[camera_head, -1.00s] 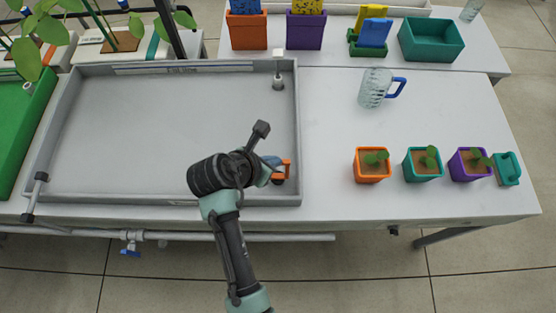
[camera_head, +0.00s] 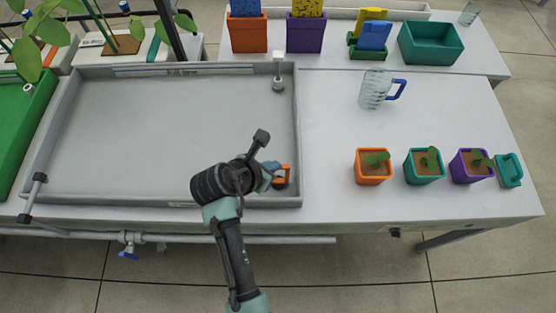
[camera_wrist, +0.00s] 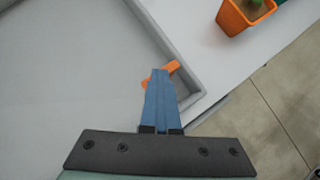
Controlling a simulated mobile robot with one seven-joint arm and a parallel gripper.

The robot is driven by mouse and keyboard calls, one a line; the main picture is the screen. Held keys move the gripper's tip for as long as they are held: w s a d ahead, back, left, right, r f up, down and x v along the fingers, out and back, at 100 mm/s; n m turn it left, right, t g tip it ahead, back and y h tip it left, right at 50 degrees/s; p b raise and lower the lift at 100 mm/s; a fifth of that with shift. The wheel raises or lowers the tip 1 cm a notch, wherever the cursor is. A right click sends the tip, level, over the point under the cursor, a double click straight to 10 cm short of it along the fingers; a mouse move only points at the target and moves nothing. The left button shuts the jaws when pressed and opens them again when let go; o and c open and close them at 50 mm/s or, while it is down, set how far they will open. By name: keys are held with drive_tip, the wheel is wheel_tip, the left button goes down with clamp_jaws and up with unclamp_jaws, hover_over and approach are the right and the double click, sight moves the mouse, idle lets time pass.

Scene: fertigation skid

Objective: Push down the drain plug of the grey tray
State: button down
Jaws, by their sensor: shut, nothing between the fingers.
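The grey tray (camera_head: 160,130) lies on the left part of the bench. In its front right corner is an orange T-shaped part (camera_head: 284,176), apparently the drain plug. My gripper (camera_head: 274,167) is at this corner with its blue fingers shut and empty. In the wrist view the closed fingertips (camera_wrist: 160,73) overlap the orange part (camera_wrist: 172,68), hiding its middle. Its two ends stick out on either side. I cannot tell whether the fingers touch it or how high it stands.
A white-topped fitting (camera_head: 278,83) stands in the tray's back right corner. Right of the tray are a clear jug (camera_head: 372,90) with a blue handle and small potted plants, the orange pot (camera_head: 373,167) nearest. Bench space between tray and pots is clear.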

drive_tip(key=shift+s+f, duration=0.3)
drive_tip(key=shift+f, duration=0.2)
drive_tip(key=shift+s+f, duration=0.25)
drive_tip(key=shift+f, duration=0.25)
drive_tip(key=a+p, duration=0.1)
drive_tip(key=s+a+r+p, duration=0.1)
drive_tip(key=p, duration=0.1)
drive_tip(key=shift+s+g, duration=0.25)
drive_tip(key=shift+g, duration=0.05)
drive_tip(key=v, duration=1.3)
drive_tip(key=shift+p, duration=0.3)
